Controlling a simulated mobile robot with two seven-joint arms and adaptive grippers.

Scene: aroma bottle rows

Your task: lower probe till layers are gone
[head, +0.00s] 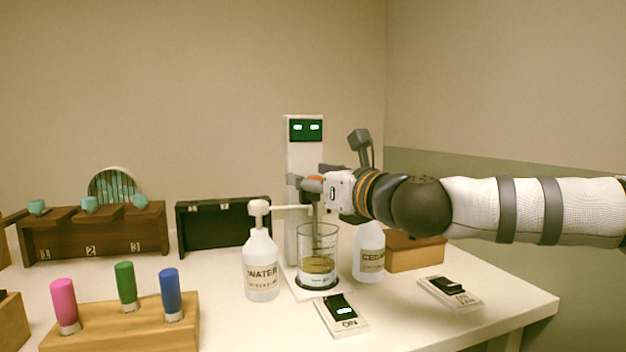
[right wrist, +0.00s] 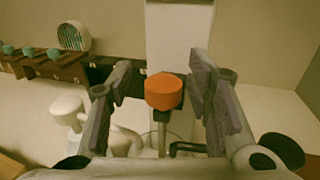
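The probe is a grey rod (head: 318,215) reaching down from the stand into a glass beaker (head: 318,243). The beaker holds yellowish-brown liquid low down; I cannot make out its separate layers clearly. The orange knob (right wrist: 164,91) sits atop the rod, in front of the white stand (head: 303,155). My right gripper (head: 305,184) comes in from the right at the knob's height. In the right wrist view its fingers (right wrist: 160,80) are apart on either side of the knob, with gaps showing. The beaker is mostly hidden there. My left gripper is not in view.
A water pump bottle (head: 261,267) stands left of the beaker, its spout toward it; another bottle (head: 369,255) stands right. Two switch plates (head: 343,325) (head: 462,301) lie in front. Bottles in a wooden block (head: 120,335) stand front left. A wooden box (head: 415,252) is behind right.

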